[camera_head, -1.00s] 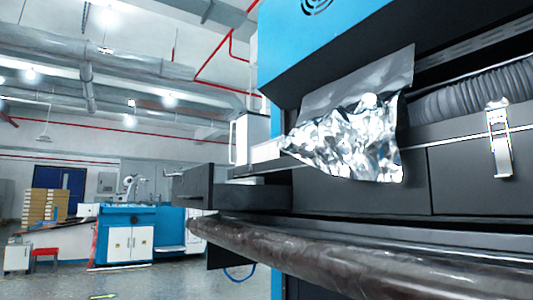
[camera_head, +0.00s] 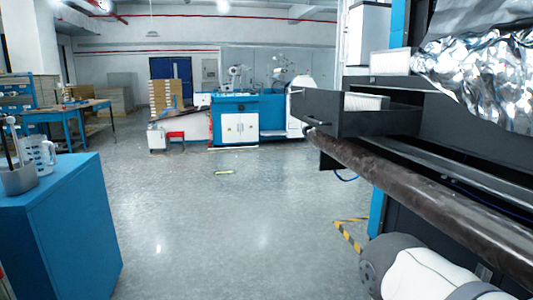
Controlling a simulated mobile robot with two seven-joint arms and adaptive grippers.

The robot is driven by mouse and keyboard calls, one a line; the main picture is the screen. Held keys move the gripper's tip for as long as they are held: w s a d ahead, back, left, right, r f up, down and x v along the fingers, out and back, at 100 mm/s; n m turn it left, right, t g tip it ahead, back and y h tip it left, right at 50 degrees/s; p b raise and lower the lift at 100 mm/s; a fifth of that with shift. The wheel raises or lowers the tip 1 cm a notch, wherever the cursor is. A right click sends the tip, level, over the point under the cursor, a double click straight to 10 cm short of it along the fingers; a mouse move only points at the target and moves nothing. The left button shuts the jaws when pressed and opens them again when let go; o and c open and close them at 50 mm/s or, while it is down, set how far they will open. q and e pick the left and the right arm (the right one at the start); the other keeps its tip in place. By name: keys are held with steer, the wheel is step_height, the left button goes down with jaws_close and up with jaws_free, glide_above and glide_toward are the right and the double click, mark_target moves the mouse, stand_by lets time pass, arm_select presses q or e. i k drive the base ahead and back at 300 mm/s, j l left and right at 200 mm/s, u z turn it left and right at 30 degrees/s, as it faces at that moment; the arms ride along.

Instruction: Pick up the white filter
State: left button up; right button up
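A white, ridged block that looks like the white filter (camera_head: 366,102) shows inside an open dark drawer (camera_head: 338,118) on the side of the large machine at the right. Only its upper part shows above the drawer wall; the rest is hidden. Neither of my grippers is in view. Part of my arm shows at the bottom right, below the long brown roll, away from the drawer.
A long brown roll (camera_head: 420,195) runs along the machine's front below the drawer. Crumpled silver film (camera_head: 480,75) hangs at the upper right. A blue cabinet (camera_head: 62,225) bearing a jug (camera_head: 38,155) stands left. The middle floor is clear.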

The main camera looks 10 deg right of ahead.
mark_target(395, 62)
steer(key=i, duration=2.45)
steer(key=i+z, duration=0.1)
steer(key=i, duration=0.5)
steer(key=i+z, duration=0.15)
steer(key=i, duration=0.45)
steer(key=i+z, duration=0.1)
steer(key=i, duration=0.5)
steer(key=i+j+z, duration=0.15)
steer(key=i, duration=0.4)
steer(key=i+l+z, duration=0.15)
steer(key=i+z, duration=0.15)
steer(key=z, duration=0.2)
steer(key=i+z, duration=0.65)
steer(key=z, duration=0.3)
steer(key=i+j+z, duration=0.25)
steer(key=z, duration=0.25)
steer(key=i+j+z, duration=0.3)
steer(key=z, duration=0.15)
